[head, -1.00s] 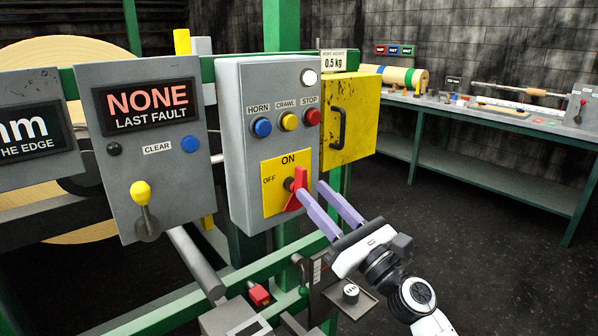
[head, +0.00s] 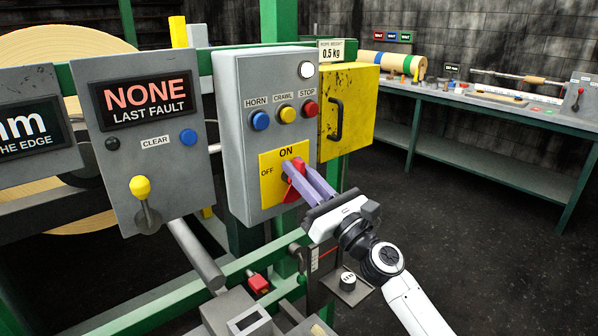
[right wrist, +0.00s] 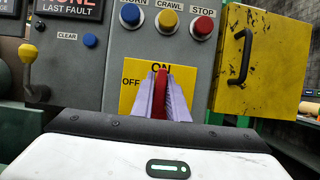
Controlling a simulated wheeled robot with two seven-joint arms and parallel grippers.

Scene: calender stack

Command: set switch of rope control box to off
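The rope control box (head: 236,135) is a grey upright panel with a yellow switch plate (head: 268,187) marked ON at top and OFF at left. The red switch handle (head: 291,193) stands upright, its upper end by the ON label. In the right wrist view, the red handle (right wrist: 160,98) lies between the two purple fingers of my right gripper (right wrist: 160,80). The fingers of this gripper (head: 296,169) are close together on both sides of the handle and appear closed on it. They partly hide the handle and plate. My left gripper is not in view.
Blue, yellow and red buttons (head: 287,114) sit above the switch. A yellow box with a black handle (head: 350,110) is close at right. A last-fault panel with a yellow-knobbed lever (head: 141,188) is at left. Green rails (head: 240,268) run below.

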